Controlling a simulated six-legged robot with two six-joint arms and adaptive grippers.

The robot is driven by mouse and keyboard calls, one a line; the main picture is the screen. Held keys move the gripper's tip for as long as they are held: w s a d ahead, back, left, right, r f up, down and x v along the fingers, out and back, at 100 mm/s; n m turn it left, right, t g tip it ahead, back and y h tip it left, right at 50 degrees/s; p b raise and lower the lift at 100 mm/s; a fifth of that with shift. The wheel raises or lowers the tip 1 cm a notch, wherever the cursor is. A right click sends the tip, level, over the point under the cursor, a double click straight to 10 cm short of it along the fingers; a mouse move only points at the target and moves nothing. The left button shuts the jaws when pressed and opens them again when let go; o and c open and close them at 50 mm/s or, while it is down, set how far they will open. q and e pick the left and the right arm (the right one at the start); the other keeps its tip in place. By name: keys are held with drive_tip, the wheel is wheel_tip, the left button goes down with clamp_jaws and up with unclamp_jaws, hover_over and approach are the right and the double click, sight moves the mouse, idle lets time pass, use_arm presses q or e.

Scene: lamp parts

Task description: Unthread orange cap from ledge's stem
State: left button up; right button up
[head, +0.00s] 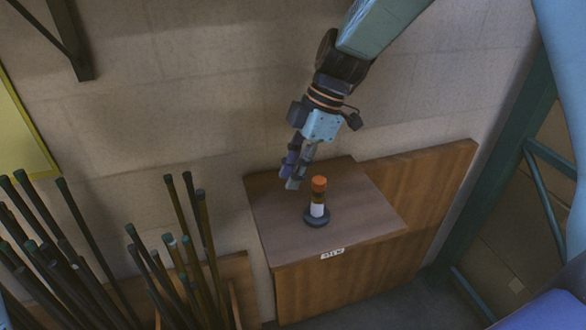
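The orange cap (319,183) sits on top of an upright stem (317,208) with a dark upper band and a white lower part. The stem rises from a dark round base (316,219) on the brown wooden ledge (366,204). My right gripper (291,181) reaches down from the upper right. Its fingertips are just left of the cap, apart from it in the picture. The fingers are seen from the side and overlap, so I cannot tell how far they are open. Nothing shows held in it. My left gripper is not in view.
Several dark rods (190,235) with green ends stand in a wooden rack at the lower left. A small white label (332,253) is on the ledge's front edge. A wall is behind, and a teal metal frame (487,200) stands at the right.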

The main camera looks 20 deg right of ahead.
drive_tip(key=d+r, duration=0.3)
drive_tip(key=d, duration=1)
drive_tip(key=shift+d+f, duration=0.1)
drive_tip(key=shift+f, duration=0.1)
